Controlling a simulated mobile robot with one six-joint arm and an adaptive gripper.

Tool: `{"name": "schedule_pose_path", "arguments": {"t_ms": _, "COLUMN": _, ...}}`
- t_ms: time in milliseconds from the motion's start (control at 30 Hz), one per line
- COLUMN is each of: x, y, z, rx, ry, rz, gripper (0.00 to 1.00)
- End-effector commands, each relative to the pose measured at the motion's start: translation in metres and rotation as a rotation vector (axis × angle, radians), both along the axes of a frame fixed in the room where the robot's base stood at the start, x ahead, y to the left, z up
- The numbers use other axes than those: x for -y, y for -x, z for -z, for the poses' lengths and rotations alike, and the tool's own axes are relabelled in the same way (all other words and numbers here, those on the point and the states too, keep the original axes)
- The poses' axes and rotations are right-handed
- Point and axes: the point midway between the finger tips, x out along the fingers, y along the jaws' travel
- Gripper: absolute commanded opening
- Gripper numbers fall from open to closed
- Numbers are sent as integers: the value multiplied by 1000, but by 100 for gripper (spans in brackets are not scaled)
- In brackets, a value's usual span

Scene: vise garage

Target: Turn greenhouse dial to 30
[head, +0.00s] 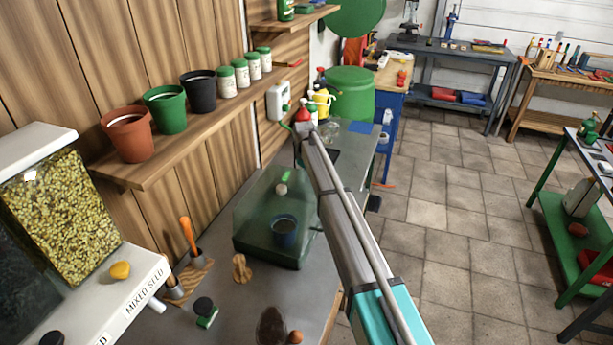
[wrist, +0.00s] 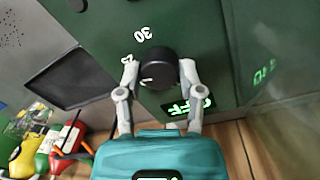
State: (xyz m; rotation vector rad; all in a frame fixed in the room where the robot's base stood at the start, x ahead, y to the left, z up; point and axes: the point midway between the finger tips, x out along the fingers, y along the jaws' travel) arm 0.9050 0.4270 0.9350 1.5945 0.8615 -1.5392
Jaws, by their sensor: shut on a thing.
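The greenhouse (head: 262,225) is a translucent green box on the grey bench, with a dark pot (head: 284,231) inside. In the wrist view, the black round dial (wrist: 158,68) sits on a dark green panel (wrist: 105,25). Printed marks lie beside the dial; a white 30 (wrist: 143,34) is readable, and another mark is partly hidden. My gripper (wrist: 158,73) is shut on the dial, one finger on each side. In the head view, my arm hides the dial.
A wall shelf (head: 190,125) with pots and jars runs along the left. A seed dispenser (head: 60,215) stands at the front left. Bottles (head: 320,100) stand at the bench's far end, also in the wrist view (wrist: 45,155). Open tiled floor lies right.

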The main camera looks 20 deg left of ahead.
Motion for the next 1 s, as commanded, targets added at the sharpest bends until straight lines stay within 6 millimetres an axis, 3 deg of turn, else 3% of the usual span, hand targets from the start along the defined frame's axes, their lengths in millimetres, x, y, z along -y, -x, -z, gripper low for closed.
{"name": "schedule_pose_path", "arguments": {"t_ms": 300, "x": 1, "y": 2, "z": 0, "rx": -5, "ry": 3, "rz": 106, "gripper": 1}}
{"name": "schedule_pose_path", "arguments": {"t_ms": 700, "x": 1, "y": 2, "z": 0, "rx": -5, "ry": 3, "rz": 114, "gripper": 1}}
{"name": "schedule_pose_path", "arguments": {"t_ms": 733, "x": 1, "y": 2, "z": 0, "rx": -5, "ry": 3, "rz": 114, "gripper": 51}}
{"name": "schedule_pose_path", "arguments": {"t_ms": 900, "x": 1, "y": 2, "z": 0, "rx": -3, "ry": 2, "rz": 113, "gripper": 82}}
{"name": "schedule_pose_path", "arguments": {"t_ms": 1000, "x": 0, "y": 1, "z": 0, "rx": -3, "ry": 1, "rz": 113, "gripper": 84}}
